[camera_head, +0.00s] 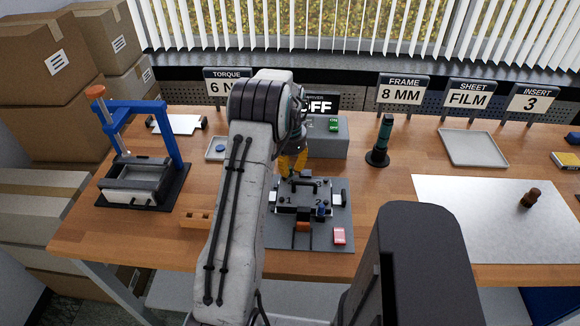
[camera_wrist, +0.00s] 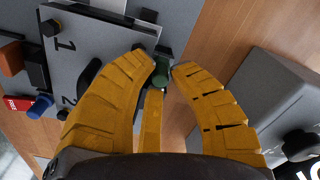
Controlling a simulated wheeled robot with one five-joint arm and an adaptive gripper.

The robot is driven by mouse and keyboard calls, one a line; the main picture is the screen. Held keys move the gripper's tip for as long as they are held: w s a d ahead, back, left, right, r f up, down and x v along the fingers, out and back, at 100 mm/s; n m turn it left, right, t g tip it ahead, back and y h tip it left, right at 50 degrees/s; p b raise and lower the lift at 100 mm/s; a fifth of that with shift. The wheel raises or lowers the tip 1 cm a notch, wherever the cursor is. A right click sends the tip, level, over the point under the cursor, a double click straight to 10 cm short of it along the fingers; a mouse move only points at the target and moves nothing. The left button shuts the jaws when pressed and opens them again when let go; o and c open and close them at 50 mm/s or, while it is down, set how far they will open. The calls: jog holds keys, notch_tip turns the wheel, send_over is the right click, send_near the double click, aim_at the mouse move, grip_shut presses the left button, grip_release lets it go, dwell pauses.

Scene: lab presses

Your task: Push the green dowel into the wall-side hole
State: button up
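My gripper (camera_head: 292,162) has yellow-orange fingers and is at the wall-side edge of the plate fixture (camera_head: 318,190). In the wrist view, my gripper (camera_wrist: 165,70) is shut on the green dowel (camera_wrist: 161,76), whose dark green round end shows between the fingertips. The dowel is by the edge of the grey plate (camera_wrist: 110,52), close to a small black part. The wall-side hole is hidden, and I cannot tell whether the dowel touches it. In the head view the dowel is hidden behind my arm and fingers.
A grey driver box (camera_head: 327,138) stands just behind the fixture. A blue press (camera_head: 145,150) stands at left, a dark green bottle-like tool (camera_head: 381,140) at right.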

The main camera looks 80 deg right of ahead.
aim_at(290, 168)
jog(key=o, duration=0.4)
jog(key=shift+r, duration=0.1)
notch_tip(290, 168, up, 12)
jog(key=shift+a+f, duration=0.1)
dwell(0.5)
dwell(0.7)
